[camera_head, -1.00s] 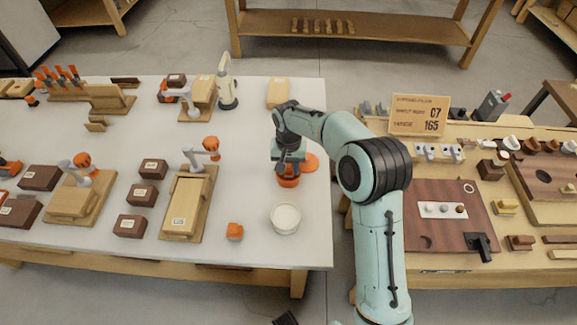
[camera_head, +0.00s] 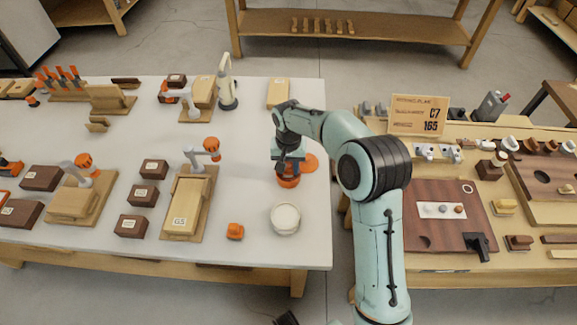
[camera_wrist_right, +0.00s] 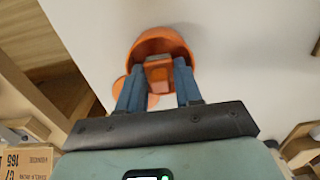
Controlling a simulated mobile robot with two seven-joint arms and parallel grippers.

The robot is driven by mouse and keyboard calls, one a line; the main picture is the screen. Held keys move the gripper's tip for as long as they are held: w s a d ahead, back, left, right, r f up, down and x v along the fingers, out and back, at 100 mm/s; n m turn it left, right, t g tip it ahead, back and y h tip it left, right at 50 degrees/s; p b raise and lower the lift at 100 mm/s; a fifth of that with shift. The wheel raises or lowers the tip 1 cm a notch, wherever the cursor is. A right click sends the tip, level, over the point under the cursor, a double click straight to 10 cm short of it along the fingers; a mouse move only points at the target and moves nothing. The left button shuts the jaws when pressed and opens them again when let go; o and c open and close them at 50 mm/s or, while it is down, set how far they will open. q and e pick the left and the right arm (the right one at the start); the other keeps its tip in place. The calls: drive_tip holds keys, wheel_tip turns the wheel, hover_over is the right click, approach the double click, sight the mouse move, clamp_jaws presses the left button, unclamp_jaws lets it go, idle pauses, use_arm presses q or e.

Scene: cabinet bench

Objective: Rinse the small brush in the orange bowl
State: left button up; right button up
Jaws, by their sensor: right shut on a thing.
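The orange bowl (camera_head: 288,182) stands on the white table near its right edge, partly hidden by my right gripper (camera_head: 288,160). In the right wrist view, the bowl (camera_wrist_right: 172,34) opens just beyond the blue fingers of my right gripper (camera_wrist_right: 159,68). The fingers are shut on a small orange and tan block-shaped thing (camera_wrist_right: 158,70), which I take to be the small brush. It lies in line with the bowl's opening; its lower end and any bristles are hidden, so I cannot tell how deep it is. My left gripper is not in view.
A flat orange disc (camera_head: 311,162) lies beside the bowl. Wooden stands and dark boxes fill the table's left. A second bench (camera_head: 440,262) is at the right.

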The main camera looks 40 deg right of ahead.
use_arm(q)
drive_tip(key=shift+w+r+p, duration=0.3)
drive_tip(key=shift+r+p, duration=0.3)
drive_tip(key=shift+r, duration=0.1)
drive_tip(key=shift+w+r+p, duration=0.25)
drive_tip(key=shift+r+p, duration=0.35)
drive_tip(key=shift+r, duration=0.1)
use_arm(e)
drive_tip(key=shift+r, duration=1.8)
drive_tip(key=shift+r+p, duration=0.4)
drive_tip(key=shift+r, duration=0.2)
drive_tip(key=shift+w+r+p, duration=0.1)
drive_tip(key=shift+r+p, duration=0.8)
drive_tip(key=shift+r, duration=0.55)
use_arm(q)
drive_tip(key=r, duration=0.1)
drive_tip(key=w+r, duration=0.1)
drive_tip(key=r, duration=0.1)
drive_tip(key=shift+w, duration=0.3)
